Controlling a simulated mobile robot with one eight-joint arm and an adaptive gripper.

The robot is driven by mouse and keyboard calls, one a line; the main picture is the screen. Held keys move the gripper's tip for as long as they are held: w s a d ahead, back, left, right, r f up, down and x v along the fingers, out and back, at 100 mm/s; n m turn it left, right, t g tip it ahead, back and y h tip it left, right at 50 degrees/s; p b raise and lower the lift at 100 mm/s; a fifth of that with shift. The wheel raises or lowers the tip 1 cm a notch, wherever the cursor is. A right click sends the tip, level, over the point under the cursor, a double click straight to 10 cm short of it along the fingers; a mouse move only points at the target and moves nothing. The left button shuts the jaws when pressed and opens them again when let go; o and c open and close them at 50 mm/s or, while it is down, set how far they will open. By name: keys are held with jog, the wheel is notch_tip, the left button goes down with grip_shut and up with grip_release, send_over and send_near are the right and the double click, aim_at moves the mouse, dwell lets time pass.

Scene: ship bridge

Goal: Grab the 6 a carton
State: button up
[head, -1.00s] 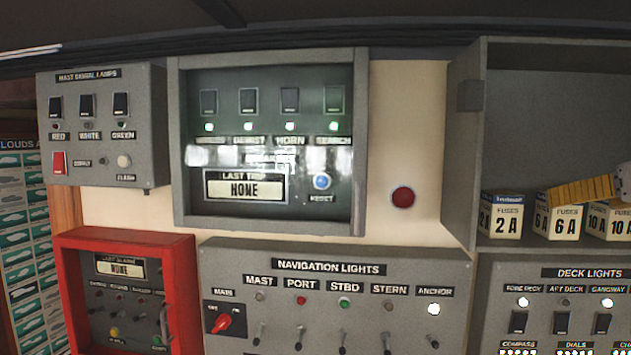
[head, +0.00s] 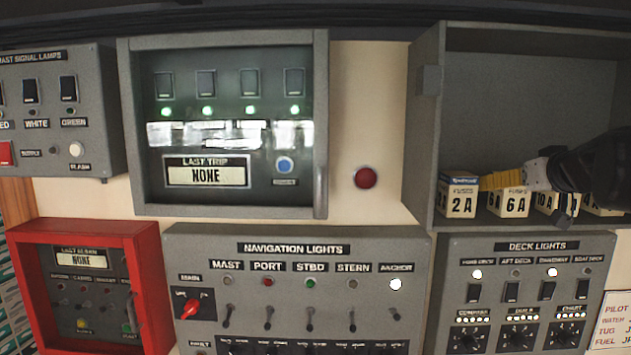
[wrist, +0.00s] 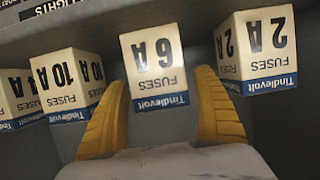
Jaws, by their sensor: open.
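The 6 A carton (head: 514,205) is a small cream box with a blue band, standing in the open grey cabinet between the 2 A carton (head: 461,204) and a 10 A carton (head: 545,203). In the wrist view, the 6 A carton (wrist: 153,60) appears upside down. My gripper (wrist: 160,92) is open, with one yellow finger to each side of that carton and its tips close to it. In the head view, my gripper (head: 503,181) is at the carton's top, and a yellow finger shows between the 2 A and 6 A cartons. Contact cannot be told.
The cabinet's left wall (head: 425,130) stands beside the cartons. Neighbouring cartons, the 2 A (wrist: 255,45) and the 10 A (wrist: 65,80), flank my fingers closely. Below is the deck lights panel (head: 525,290) with switches.

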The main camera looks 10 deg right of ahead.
jog(key=shift+s+a, duration=0.15)
jog(key=shift+s, duration=0.1)
jog(key=shift+c, duration=1.3)
jog(key=c, duration=1.3)
jog(key=shift+o, duration=0.2)
jog(key=shift+r, duration=0.15)
